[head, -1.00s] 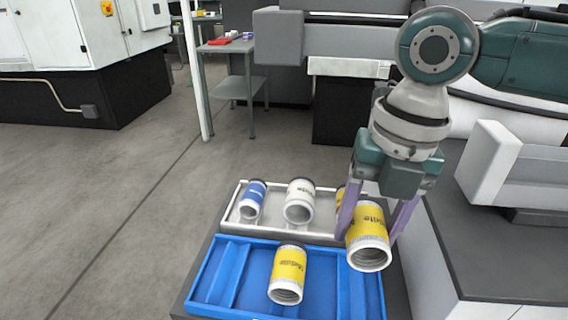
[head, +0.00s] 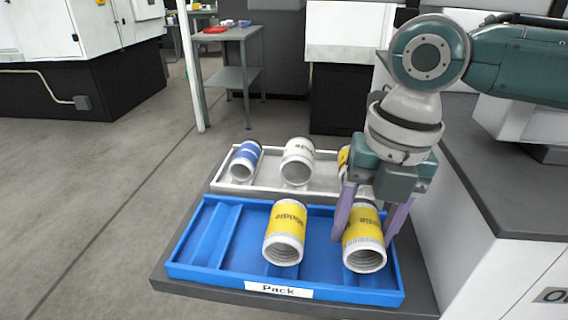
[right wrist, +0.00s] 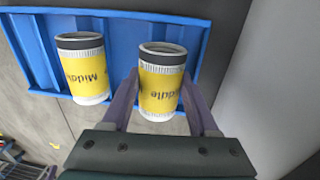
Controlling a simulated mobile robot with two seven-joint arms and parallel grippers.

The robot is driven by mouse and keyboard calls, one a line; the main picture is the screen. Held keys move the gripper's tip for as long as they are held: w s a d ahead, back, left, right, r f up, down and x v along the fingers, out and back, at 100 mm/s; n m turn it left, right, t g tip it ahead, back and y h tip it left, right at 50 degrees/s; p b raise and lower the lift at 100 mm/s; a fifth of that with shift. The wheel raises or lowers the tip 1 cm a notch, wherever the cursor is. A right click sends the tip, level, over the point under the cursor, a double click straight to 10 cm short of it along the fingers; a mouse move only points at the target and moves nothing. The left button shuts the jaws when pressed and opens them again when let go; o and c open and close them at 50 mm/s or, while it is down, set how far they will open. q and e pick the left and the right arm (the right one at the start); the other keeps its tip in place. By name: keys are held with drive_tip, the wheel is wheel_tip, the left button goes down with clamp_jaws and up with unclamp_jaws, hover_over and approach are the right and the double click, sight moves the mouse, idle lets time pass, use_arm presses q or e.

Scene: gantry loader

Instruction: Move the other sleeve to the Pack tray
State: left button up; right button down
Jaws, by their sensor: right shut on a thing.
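My right gripper (head: 372,222) is shut on a yellow-banded sleeve (head: 364,246) with pale ends, its fingers on both sides. That sleeve is at the right end of the blue Pack tray (head: 188,272); I cannot tell whether it touches the tray floor. In the right wrist view the held sleeve (right wrist: 160,90) reads "Middle" and stands between the fingers (right wrist: 160,105). A second yellow-banded sleeve (head: 285,235) is in the Pack tray, left of the held one and apart from it. It also shows in the right wrist view (right wrist: 84,72). My left gripper is not in view.
A white tray (head: 224,183) behind the Pack tray holds a blue-banded sleeve (head: 244,160) and a white sleeve (head: 297,162). Another yellow item (head: 343,156) there is mostly hidden by my gripper. A grey-topped white cabinet (head: 490,230) stands close on the right.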

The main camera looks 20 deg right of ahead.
drive_tip(key=shift+c, duration=0.4)
unclamp_jaws()
drive_tip(key=shift+f, duration=0.1)
drive_tip(key=r, duration=0.3)
drive_tip(key=r+p, duration=0.1)
drive_tip(key=r, duration=0.5)
drive_tip(key=shift+s+d+r, duration=0.2)
drive_tip(key=shift+d+r, duration=0.2)
drive_tip(key=shift+r+p, duration=0.65)
drive_tip(key=shift+p, duration=0.1)
wheel_tip(320, 180, up, 5)
drive_tip(key=p, duration=0.6)
drive_tip(key=shift+f+p, duration=0.1)
drive_tip(key=shift+p, duration=0.25)
